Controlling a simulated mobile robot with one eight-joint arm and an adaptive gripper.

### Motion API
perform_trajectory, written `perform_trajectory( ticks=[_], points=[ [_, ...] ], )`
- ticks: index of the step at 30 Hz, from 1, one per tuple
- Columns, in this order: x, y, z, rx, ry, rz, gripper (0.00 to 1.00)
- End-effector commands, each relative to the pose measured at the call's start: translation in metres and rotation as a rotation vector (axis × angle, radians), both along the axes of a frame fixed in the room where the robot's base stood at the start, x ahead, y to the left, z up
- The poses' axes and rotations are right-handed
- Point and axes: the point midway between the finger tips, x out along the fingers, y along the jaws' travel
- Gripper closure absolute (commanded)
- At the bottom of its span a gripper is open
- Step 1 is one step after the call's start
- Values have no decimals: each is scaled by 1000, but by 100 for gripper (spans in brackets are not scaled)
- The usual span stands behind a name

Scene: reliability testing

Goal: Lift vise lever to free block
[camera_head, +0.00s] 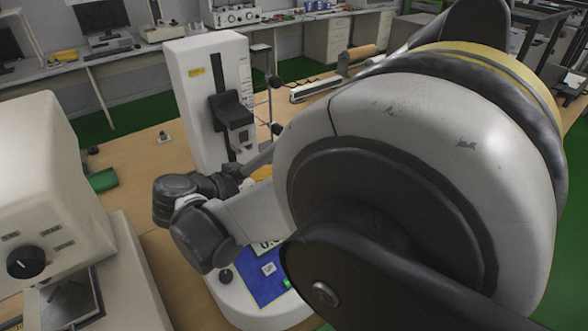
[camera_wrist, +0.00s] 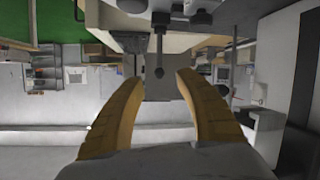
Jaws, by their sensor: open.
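A white testing machine (camera_head: 206,85) stands on the bench in the head view, with a dark clamp-like part (camera_head: 232,118) on its column. Thin levers with black ball ends (camera_head: 274,82) stick out on its right side. In the wrist view, a dark rod with a rounded end (camera_wrist: 158,70) appears between the yellow fingertips of my gripper (camera_wrist: 157,77). The fingers are spread apart and nothing is held. I cannot tell how far the rod is from them. In the head view my arm hides most of the gripper. I cannot make out the block.
A blue control panel (camera_head: 262,276) is on the machine's base. Another white machine with a black knob (camera_head: 26,262) stands at the left. A green object (camera_head: 102,179) lies on the wooden bench (camera_head: 135,160). Desks with a monitor (camera_head: 101,18) line the back.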

Motion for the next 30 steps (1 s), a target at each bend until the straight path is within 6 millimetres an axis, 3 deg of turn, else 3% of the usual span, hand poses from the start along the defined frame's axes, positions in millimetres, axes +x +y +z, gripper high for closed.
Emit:
perform_trajectory(
  ticks=[3,9,22,26,30],
  points=[
    [-16,21,10,0,0,5,59],
    [-35,41,20,1,0,3,59],
    [-40,46,23,0,2,1,59],
    [-37,26,25,6,65,10,59],
    [-36,-33,26,41,262,61,59]
  ],
)
